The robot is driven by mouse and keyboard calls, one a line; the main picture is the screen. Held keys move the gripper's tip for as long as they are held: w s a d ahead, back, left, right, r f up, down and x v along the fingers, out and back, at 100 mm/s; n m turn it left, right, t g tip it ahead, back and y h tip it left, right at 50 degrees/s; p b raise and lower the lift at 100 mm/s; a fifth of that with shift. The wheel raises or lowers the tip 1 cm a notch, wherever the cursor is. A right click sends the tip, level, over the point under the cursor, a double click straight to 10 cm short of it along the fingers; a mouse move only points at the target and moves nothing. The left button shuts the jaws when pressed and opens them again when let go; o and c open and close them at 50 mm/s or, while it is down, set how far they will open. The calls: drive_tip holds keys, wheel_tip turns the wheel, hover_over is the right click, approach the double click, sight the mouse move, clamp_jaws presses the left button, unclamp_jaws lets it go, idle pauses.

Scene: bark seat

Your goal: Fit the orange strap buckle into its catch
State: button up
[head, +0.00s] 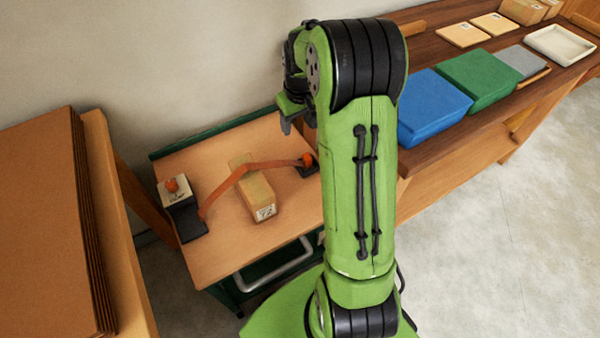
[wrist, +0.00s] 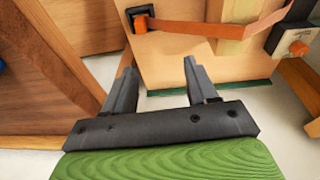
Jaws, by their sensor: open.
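An orange strap (head: 260,167) runs from a dark base (head: 187,220) at the left of the cart top, over a wooden box (head: 263,206), to an orange buckle-like piece (head: 308,159) at the right. That piece is at a small dark block (head: 308,171), perhaps the catch; I cannot tell whether it is seated. In the wrist view the orange piece (wrist: 140,24) and strap (wrist: 215,29) show beyond the fingers. My gripper (head: 298,119) is open and empty, above the cart's back right; it also shows in the wrist view (wrist: 159,66), apart from the strap.
A white block with an orange knob (head: 172,186) sits on the left dark base. The cart top (head: 225,257) has bare room in front. A shelf with blue (head: 433,105) and green (head: 480,78) boxes stands right; stacked brown sheets (head: 45,220) stand left. A wall is behind.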

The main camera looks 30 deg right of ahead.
drive_tip(key=s+a+r+t, duration=0.1)
drive_tip(key=s+a+r, duration=0.5)
drive_tip(key=a+r, duration=0.25)
drive_tip(key=s+a+r+t, duration=0.1)
drive_tip(key=s+a, duration=0.3)
drive_tip(key=s, duration=0.5)
drive_tip(key=s+a+r+t, duration=0.1)
drive_tip(key=s+a+r, duration=0.2)
drive_tip(key=s, duration=0.6)
drive_tip(key=shift+s+a+y, duration=0.3)
drive_tip(key=shift+s+a, duration=0.05)
drive_tip(key=shift+a, duration=0.15)
